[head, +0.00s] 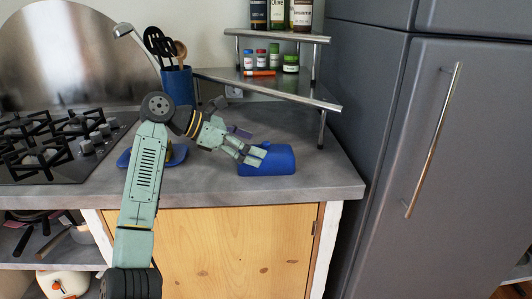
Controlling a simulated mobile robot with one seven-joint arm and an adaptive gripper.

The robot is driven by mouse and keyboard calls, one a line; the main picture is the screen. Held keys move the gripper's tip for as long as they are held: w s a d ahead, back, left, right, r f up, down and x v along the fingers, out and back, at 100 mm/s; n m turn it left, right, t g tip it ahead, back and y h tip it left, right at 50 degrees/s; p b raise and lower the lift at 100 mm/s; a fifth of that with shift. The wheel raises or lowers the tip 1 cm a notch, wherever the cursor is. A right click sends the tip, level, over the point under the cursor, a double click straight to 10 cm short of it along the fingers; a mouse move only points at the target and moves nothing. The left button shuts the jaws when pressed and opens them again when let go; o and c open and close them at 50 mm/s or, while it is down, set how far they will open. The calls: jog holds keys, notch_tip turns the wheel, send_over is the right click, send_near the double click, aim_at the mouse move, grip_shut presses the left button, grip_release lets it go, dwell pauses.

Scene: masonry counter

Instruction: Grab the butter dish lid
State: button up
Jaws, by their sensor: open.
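A blue butter dish lid (280,160) sits on the grey counter near its front right corner. My gripper (259,157) is at the lid's left end, with its fingers at or over that end; I cannot tell whether they touch it. The gripper is open. A blue dish (178,155) lies on the counter to the left, partly hidden behind my arm; it may be the butter dish base. The far side of the lid is hidden from this view.
A gas hob (45,145) is at the left. A blue utensil holder (178,86) and a two-tier corner shelf (275,84) with jars and bottles stand behind my gripper. A grey fridge (450,150) is at the right. The counter's front edge (300,195) is close to the lid.

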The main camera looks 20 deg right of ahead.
aim_at(264, 148)
jog(key=p+x, duration=0.1)
jog(key=x, duration=0.3)
jog(key=shift+d+r, duration=0.1)
jog(key=shift+d, duration=0.05)
jog(key=shift+c, duration=0.2)
jog(key=c, duration=1.8)
